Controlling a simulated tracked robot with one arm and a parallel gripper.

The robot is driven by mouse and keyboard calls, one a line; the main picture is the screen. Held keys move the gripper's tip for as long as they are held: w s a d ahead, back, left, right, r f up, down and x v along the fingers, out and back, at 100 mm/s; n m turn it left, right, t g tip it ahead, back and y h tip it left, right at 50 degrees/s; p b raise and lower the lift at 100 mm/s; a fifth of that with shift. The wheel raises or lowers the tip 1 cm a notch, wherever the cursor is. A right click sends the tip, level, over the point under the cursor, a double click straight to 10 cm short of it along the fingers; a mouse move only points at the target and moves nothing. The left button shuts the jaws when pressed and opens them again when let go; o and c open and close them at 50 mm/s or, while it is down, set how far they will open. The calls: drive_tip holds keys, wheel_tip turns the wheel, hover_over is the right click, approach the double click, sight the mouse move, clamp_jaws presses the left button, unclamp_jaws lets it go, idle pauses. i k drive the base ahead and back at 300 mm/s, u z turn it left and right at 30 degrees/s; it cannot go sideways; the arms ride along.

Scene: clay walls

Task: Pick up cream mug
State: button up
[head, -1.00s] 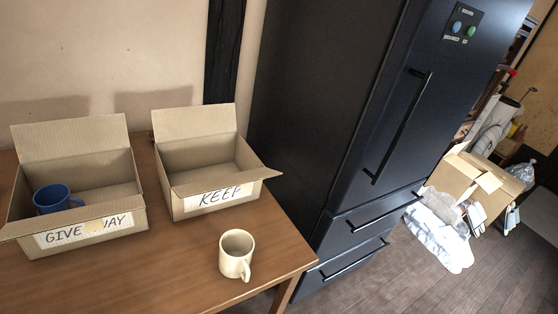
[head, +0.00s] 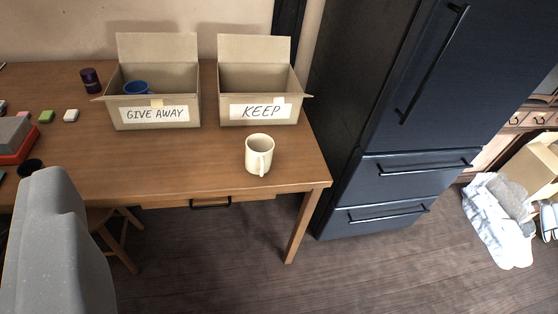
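The cream mug (head: 259,156) stands upright on the wooden table (head: 190,165), near its right front corner. Its handle faces the front edge. It stands apart from the box labelled KEEP (head: 292,112), just in front of it. The box is open and its visible inside looks empty.
An open GIVE AWAY box (head: 187,118) holds a blue mug (head: 136,88). A dark cup (head: 91,81) and small coloured blocks are on the left. A dark fridge (head: 385,110) stands right. The floor before the table is clear.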

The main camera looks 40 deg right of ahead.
sight(259, 148)
drive_tip(key=z, duration=0.75)
drive_tip(key=i, duration=1)
